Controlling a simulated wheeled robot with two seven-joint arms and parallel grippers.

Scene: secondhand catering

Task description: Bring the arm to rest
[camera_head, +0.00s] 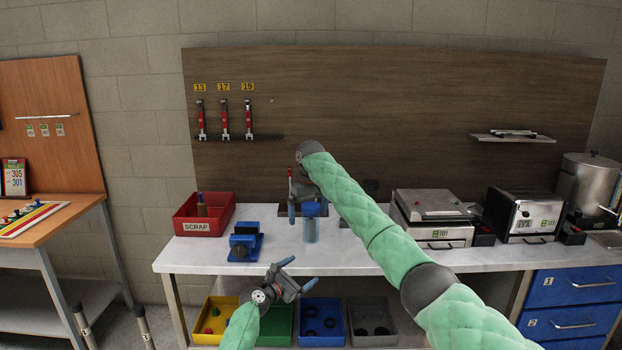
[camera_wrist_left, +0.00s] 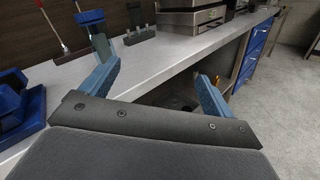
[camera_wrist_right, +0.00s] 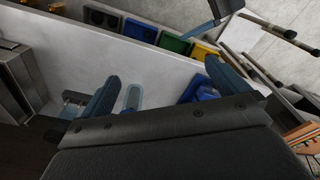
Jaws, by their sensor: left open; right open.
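My left gripper (camera_head: 299,273) is low in the head view, in front of the table edge, above the floor bins. In the left wrist view its two blue fingers (camera_wrist_left: 160,85) stand apart with nothing between them. My right arm reaches across from the right, and its gripper (camera_head: 306,208) points down over the table at a clear jar with a blue lid (camera_head: 311,228). In the right wrist view the fingers (camera_wrist_right: 160,85) are apart, and the jar (camera_wrist_right: 132,98) shows in the gap, near the left finger. I cannot tell whether they touch it.
A red scrap bin (camera_head: 186,226) and a blue device (camera_head: 243,243) stand left on the white table (camera_head: 270,262). A hot press (camera_head: 436,220), a toaster-like machine (camera_head: 525,214) and a steel urn (camera_head: 590,180) stand right. Coloured bins (camera_head: 280,325) sit below.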

